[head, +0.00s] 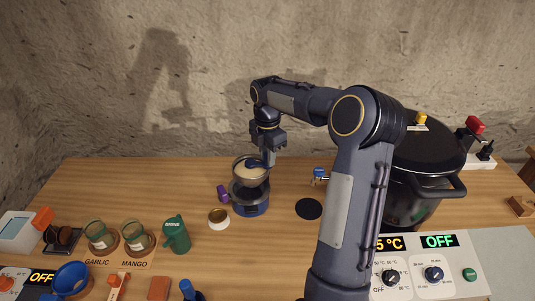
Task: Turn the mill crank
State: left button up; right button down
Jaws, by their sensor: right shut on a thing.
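The mill (250,196) stands on the wooden table near the middle. It has a metal bowl holding a pale cream-coloured mass on top of a dark blue-grey base. A small purple part (223,193) sticks out at its left. My right gripper (267,162) points down over the right rear of the bowl. It is shut on the mill crank, of which a blue part (255,163) shows at the bowl; the gripper hides most of the grip. My left gripper is not in view.
A large black pot (428,165) stands at the right behind my right arm, by a control panel (455,262). Jars labelled garlic (98,236) and mango (134,236), and a green mug (176,235), stand at the left. A small round jar (218,219) and a black disc (308,209) flank the mill.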

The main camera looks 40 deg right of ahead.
jog(key=a+m, duration=0.1)
jog(key=m, duration=0.1)
jog(key=s+m, duration=0.1)
jog(key=m, duration=0.1)
jog(key=shift+a, duration=0.35)
jog(key=a+m, duration=0.1)
jog(key=m, duration=0.1)
jog(key=a+m, duration=0.1)
jog(key=m, duration=0.1)
jog(key=shift+s+m, duration=0.15)
jog(key=shift+m, duration=0.25)
jog(key=m, duration=0.1)
jog(key=a+m, duration=0.1)
jog(key=m, duration=0.1)
jog(key=shift+a+m, duration=0.25)
jog(key=shift+m, duration=0.05)
jog(key=shift+w+a+m, duration=0.25)
jog(key=shift+a+m, duration=0.1)
jog(key=shift+m, duration=0.55)
jog(key=shift+w+a+m, duration=0.25)
jog(key=shift+a+m, duration=0.1)
jog(key=shift+m, duration=0.55)
jog(key=c, duration=1.2)
grip_release()
jog(key=shift+c, duration=0.2)
